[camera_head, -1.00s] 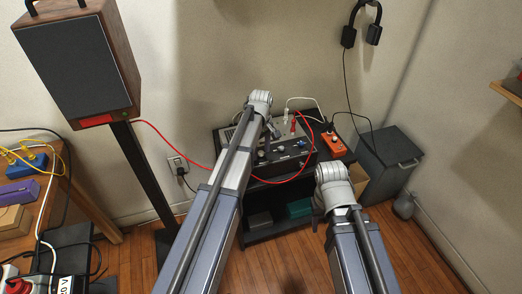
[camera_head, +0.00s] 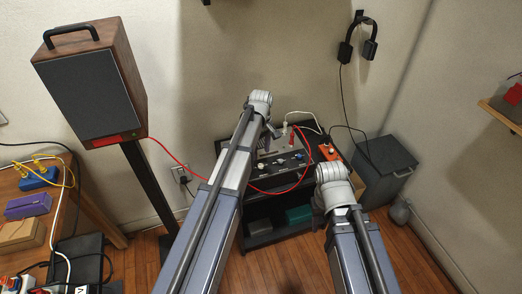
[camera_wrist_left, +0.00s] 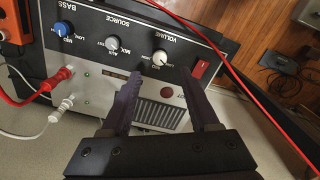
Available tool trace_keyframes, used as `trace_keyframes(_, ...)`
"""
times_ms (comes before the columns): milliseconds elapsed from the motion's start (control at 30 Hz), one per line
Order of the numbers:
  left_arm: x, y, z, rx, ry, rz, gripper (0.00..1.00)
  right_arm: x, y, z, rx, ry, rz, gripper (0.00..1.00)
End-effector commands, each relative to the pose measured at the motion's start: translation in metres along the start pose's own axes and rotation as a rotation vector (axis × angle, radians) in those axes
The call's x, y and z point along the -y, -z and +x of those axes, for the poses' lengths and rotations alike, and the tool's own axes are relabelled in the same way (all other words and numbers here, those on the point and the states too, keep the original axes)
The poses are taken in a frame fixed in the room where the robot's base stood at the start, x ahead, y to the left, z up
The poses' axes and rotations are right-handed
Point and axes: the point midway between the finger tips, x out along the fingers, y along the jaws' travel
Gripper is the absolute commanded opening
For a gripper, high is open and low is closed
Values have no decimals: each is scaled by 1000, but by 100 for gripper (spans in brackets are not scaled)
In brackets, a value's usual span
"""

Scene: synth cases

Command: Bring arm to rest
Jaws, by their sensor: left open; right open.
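My left arm (camera_head: 215,185) reaches from the bottom of the head view to the amplifier on the black shelf unit. In the left wrist view my left gripper (camera_wrist_left: 160,98) is open and empty, its two dark fingers apart in front of the amplifier panel (camera_wrist_left: 90,50). A red plug (camera_wrist_left: 60,75) and a white plug (camera_wrist_left: 62,108) sit in the panel to the left of the fingers. My right arm (camera_head: 350,225) comes up from the bottom, its pale joint in front of the shelf unit; its gripper is hidden.
A speaker (camera_head: 95,85) stands on a black post at left, with a red cable running to the amplifier. A wooden bench (camera_head: 90,205) holds several items. A grey bin (camera_head: 385,170) stands at right; headphones (camera_head: 358,40) hang above. Some wooden floor is bare.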

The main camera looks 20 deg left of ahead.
Motion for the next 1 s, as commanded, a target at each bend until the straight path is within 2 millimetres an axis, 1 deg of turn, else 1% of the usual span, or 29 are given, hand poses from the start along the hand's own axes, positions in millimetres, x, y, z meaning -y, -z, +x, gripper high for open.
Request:
trace_keyframes(33, 0, 0, -6, 0, 0, 0, 61, 0, 0, -6, 0, 0, 0, 50)
trace_keyframes(67, 0, 0, -6, 0, 0, 0, 61, -1, 0, -6, 0, 0, 0, 50)
trace_keyframes(533, 0, 0, -5, 0, 0, 1, 61, 0, 0, -5, 0, 0, 0, 50)
trace_keyframes(600, 2, -7, -8, -1, 2, 23, 61, -1, 0, -8, 0, 0, 0, 50)
trace_keyframes(667, 8, -24, -14, -2, 6, 86, 61, -1, -1, -14, 0, 0, 0, 50)
trace_keyframes(767, 26, -73, -31, -8, 22, 287, 61, -3, -2, -31, 0, 0, 0, 50)
trace_keyframes(800, 36, -96, -39, -11, 31, 393, 61, -4, -2, -38, 0, 0, 0, 50)
trace_keyframes(867, 52, -130, -50, -14, 45, 558, 61, -5, -3, -49, 0, 0, 0, 50)
trace_keyframes(900, 63, -150, -57, -15, 54, 666, 61, -5, -3, -56, 0, 0, 0, 50)
trace_keyframes(1000, 90, -192, -72, -17, 78, 919, 61, -7, -4, -70, 0, 0, 0, 50)
